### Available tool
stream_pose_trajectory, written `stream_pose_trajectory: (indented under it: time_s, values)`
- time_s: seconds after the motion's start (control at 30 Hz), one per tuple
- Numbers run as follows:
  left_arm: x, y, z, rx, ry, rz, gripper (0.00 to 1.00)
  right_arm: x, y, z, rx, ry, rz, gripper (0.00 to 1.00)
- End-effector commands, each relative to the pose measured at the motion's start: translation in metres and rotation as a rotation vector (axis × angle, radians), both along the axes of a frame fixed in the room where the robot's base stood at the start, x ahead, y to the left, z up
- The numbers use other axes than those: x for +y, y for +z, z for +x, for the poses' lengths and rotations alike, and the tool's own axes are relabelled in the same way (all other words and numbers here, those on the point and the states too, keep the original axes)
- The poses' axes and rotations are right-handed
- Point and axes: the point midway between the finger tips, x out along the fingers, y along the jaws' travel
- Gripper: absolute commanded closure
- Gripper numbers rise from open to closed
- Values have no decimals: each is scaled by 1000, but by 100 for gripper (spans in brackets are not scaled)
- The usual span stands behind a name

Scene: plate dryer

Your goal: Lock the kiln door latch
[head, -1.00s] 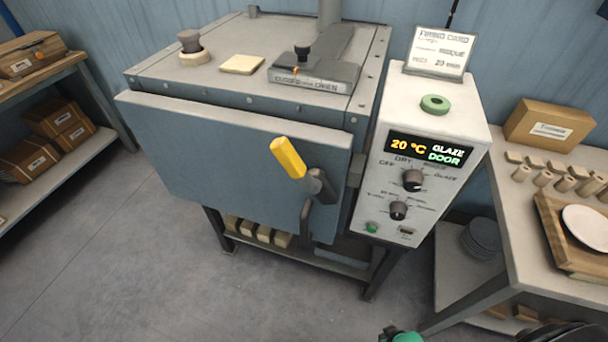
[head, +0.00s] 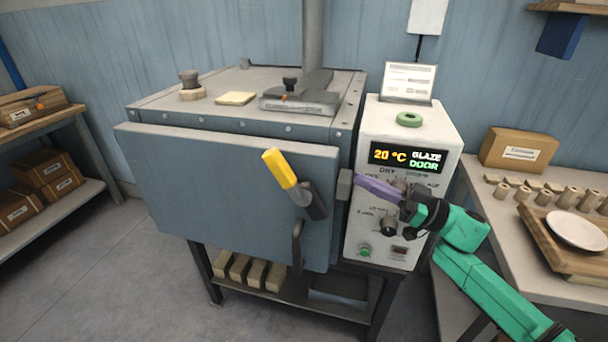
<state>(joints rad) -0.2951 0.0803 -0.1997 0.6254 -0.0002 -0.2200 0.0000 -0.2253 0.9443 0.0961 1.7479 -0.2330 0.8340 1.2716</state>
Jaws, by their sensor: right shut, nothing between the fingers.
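The blue-grey kiln door (head: 215,190) covers the front of the kiln (head: 225,115). I cannot tell for sure whether it sits fully flush. The latch lever has a yellow grip (head: 279,168) and a dark pivot (head: 316,202) near the door's right edge. The lever tilts up and to the left. A small grey catch block (head: 344,185) is on the kiln's side, right of the door edge. My right gripper (head: 360,183), with purple fingers, is shut and empty in front of the control box, right of the catch block and apart from the yellow grip. My left gripper is not in view.
The control box (head: 392,240) stands right of the door; its display (head: 408,157) reads 20 °C, GLAZE, DOOR. A curved door handle (head: 297,245) hangs below the latch. A worktable (head: 540,265) with a plate (head: 577,230) is at right. Floor at front left is clear.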

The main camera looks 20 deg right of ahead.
Motion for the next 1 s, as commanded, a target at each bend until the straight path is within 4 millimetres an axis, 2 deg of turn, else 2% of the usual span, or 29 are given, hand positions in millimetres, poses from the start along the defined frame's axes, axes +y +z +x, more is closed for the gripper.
stream_pose_trajectory:
  time_s: [0.1, 0.17, 0.43, 0.57, 1.0]
  values:
    - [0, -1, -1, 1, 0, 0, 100, 4, 11, -15, -3, 112, -13, 100]
    - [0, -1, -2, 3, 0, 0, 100, 4, 12, -17, -1, 132, -13, 100]
    - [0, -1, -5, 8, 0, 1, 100, 5, 13, -18, -1, 135, -11, 100]
    - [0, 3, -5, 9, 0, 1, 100, 12, 17, -13, -3, 133, -9, 100]
    - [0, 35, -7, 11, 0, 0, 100, 87, 44, 35, -6, 134, -7, 100]
